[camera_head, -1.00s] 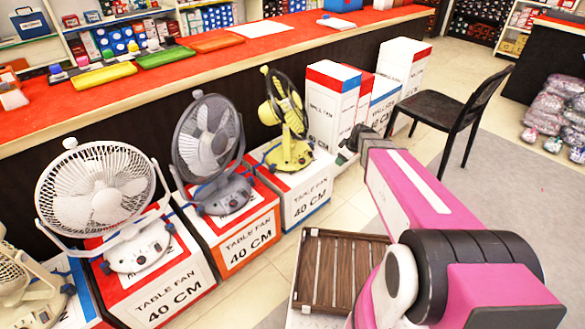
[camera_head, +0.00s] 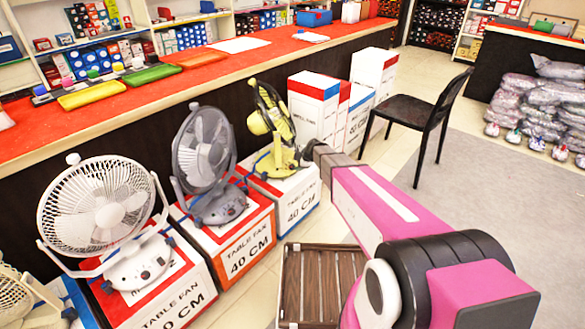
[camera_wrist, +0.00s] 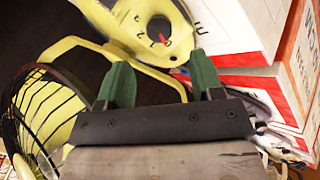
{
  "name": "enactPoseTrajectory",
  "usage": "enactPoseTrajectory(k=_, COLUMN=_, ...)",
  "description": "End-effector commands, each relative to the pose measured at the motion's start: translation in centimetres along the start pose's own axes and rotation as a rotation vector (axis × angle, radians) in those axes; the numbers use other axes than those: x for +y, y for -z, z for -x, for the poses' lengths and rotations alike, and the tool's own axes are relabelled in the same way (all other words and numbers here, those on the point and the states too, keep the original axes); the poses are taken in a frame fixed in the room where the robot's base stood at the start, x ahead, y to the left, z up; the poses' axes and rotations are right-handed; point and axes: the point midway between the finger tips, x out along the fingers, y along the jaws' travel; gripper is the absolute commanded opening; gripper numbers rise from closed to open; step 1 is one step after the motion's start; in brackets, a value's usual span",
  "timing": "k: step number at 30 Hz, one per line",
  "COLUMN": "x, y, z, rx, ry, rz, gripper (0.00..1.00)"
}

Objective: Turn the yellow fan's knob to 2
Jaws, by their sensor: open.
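The yellow fan (camera_head: 272,118) stands on a white table-fan box in the head view, with its base on the box top. In the wrist view its yellow base (camera_wrist: 130,18) shows a round dark knob (camera_wrist: 158,28) with a red pointer and printed numbers around it; I cannot tell the setting for sure. My gripper (camera_wrist: 160,82) has two green fingers, spread apart and empty, below the knob in that view and not touching it. In the head view the end of my arm is beside the fan's base, and the fingertips are hard to make out.
A grey fan (camera_head: 205,150) and a white fan (camera_head: 98,205) stand on boxes to the left. White boxes (camera_head: 313,105) and a black chair (camera_head: 420,112) are to the right. A brown slatted crate (camera_head: 318,280) is below my arm. The red counter (camera_head: 120,98) runs behind.

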Motion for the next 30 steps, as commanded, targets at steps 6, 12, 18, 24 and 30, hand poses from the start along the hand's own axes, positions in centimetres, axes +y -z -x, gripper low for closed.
enactPoseTrajectory(k=6, x=0.2, y=-0.1, z=-4.3, rx=0.0, ry=0.001, rz=-0.001, gripper=0.6)
enactPoseTrajectory(k=12, x=0.1, y=0.0, z=-6.7, rx=0.0, ry=0.001, rz=-0.001, gripper=0.6)
enactPoseTrajectory(k=18, x=0.0, y=0.0, z=-7.1, rx=0.0, ry=0.0, rz=-0.001, gripper=0.6)
enactPoseTrajectory(k=24, x=0.0, y=0.0, z=-7.0, rx=0.0, ry=0.0, rz=-0.001, gripper=0.38)
enactPoseTrajectory(k=30, x=0.0, y=0.0, z=-7.0, rx=0.0, ry=0.0, rz=-0.001, gripper=0.11)
